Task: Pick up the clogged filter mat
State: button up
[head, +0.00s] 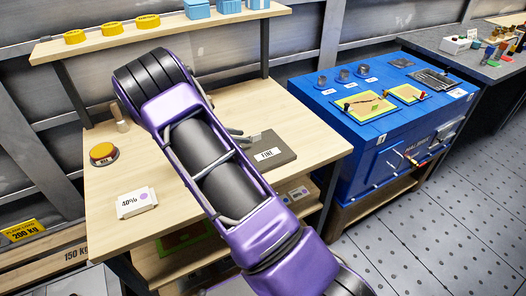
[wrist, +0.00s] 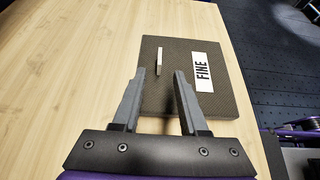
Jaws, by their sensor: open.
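A flat grey-brown mat (head: 286,147) with a white label reading "FINE" lies on the wooden bench. It also shows in the wrist view (wrist: 220,106), with a small pale upright tab (wrist: 158,57) on its left part. I cannot tell from its surface whether it is clogged. My gripper (wrist: 160,73) is open and empty. Its fingertips are over the mat's left side, and the tab appears between them and slightly beyond. I cannot tell their height above the mat. In the head view my arm hides part of the bench, and the gripper shows only partly beside the mat.
A shelf (head: 110,43) with yellow discs and blue boxes is above. A blue machine (head: 350,160) with framed panels stands to the right.

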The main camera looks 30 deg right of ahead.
aim_at(253, 137)
jog(key=x, duration=0.5)
jog(key=shift+w+d+f, duration=0.1)
jog(key=shift+w+d, duration=0.05)
jog(key=shift+d, duration=0.25)
grip_shut()
